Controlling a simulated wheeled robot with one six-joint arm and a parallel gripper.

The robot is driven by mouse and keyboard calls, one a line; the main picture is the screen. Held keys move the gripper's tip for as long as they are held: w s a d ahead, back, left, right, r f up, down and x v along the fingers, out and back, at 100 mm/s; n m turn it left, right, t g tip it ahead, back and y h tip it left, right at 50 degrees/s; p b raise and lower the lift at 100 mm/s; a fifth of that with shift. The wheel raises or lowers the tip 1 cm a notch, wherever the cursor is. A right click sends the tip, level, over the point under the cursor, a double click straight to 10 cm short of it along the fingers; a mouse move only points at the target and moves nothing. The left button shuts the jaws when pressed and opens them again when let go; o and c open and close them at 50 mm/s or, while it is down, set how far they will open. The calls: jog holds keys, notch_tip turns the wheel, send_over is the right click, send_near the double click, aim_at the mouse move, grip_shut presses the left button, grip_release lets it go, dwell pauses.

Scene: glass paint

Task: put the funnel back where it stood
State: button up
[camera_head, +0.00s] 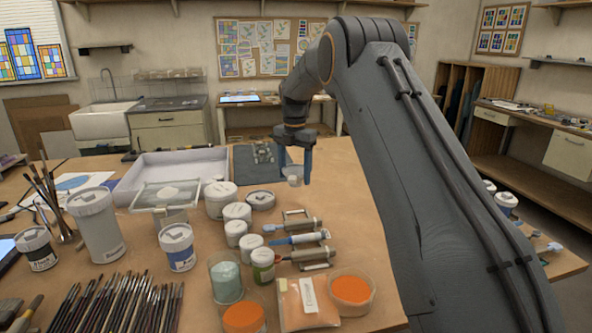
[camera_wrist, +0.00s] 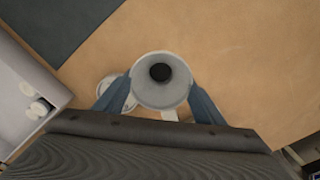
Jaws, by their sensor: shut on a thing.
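The funnel (camera_wrist: 147,91) is a pale, translucent round cone with a dark hole at its centre in the wrist view. In the head view the funnel (camera_head: 293,179) shows between the blue fingers, over the right part of the table. My gripper (camera_head: 295,181) points down and is shut on it. In the wrist view the two blue fingers of my gripper (camera_wrist: 160,103) press on its sides. Whether the funnel touches the table top is hard to tell. What lies directly beneath it is mostly hidden.
Bare table (camera_head: 340,200) lies to the right.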

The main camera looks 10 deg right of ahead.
jog(key=shift+f+b, duration=0.75)
jog(key=shift+f, duration=1.65)
jog(key=shift+d+f, duration=0.1)
jog(key=shift+f, duration=0.35)
dwell(0.5)
jog(key=o, duration=1.5)
jog(key=shift+o, duration=0.2)
jog(key=shift+r+p, duration=1.15)
jog(key=shift+r, duration=2.4)
